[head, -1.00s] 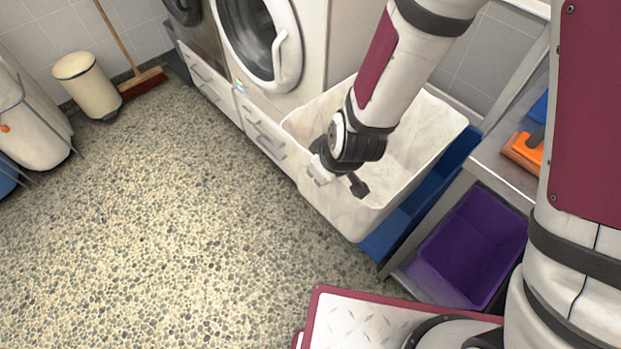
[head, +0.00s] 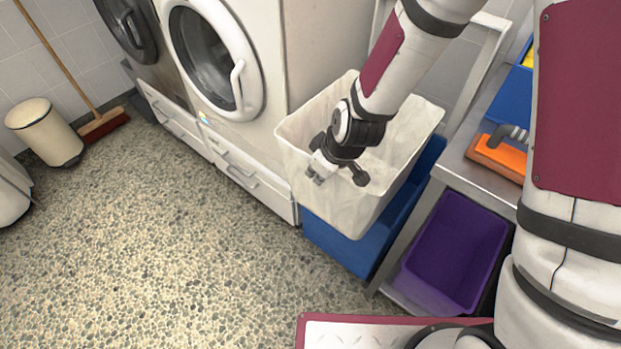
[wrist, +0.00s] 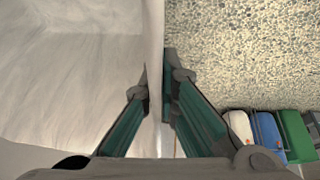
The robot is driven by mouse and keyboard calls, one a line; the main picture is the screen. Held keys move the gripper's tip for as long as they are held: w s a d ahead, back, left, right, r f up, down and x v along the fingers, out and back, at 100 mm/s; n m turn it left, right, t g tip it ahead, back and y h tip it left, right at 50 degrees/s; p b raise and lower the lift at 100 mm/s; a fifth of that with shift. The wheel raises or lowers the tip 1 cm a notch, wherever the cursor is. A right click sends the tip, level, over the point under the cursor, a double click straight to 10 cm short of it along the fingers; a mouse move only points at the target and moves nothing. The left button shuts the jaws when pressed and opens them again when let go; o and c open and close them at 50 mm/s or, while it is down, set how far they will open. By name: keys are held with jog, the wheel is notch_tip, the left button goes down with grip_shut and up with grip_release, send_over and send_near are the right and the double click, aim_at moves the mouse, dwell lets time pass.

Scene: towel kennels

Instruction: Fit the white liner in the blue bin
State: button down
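The white liner (head: 404,140) is a large open box. In the head view it is over the blue bin (head: 352,250), and its near wall hides much of the bin's opening. Blue shows below the liner and along its right side. I cannot tell how deep the liner sits in the bin. My gripper (head: 315,177) is at the liner's near left wall. In the wrist view the liner's wall runs between the fingers of my gripper (wrist: 157,88), which are closed on it. The liner's inside (wrist: 70,80) fills the left of that view.
A washing machine (head: 270,60) stands at the left behind the bin. A metal shelf (head: 452,170) is at the right, with an orange item (head: 497,158) on top and a purple bin (head: 455,255) below. The speckled floor (head: 180,260) in front is clear.

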jog(key=shift+w+d+b, duration=0.75)
jog(key=shift+w+d, duration=3.95)
jog(key=shift+w, duration=1.8)
notch_tip(320, 180, down, 24)
jog(key=b, duration=1.7)
jog(key=shift+b, duration=0.3)
jog(key=shift+f, duration=0.1)
jog(key=shift+f+b, duration=0.35)
jog(key=shift+b, duration=0.05)
jog(key=shift+d+f+b, duration=0.1)
jog(key=shift+f+b, duration=0.2)
jog(key=shift+f, duration=0.15)
jog(key=c, duration=2.3)
grip_release()
jog(key=o, duration=0.6)
jog(key=shift+s, duration=0.15)
jog(key=shift+s, duration=0.1)
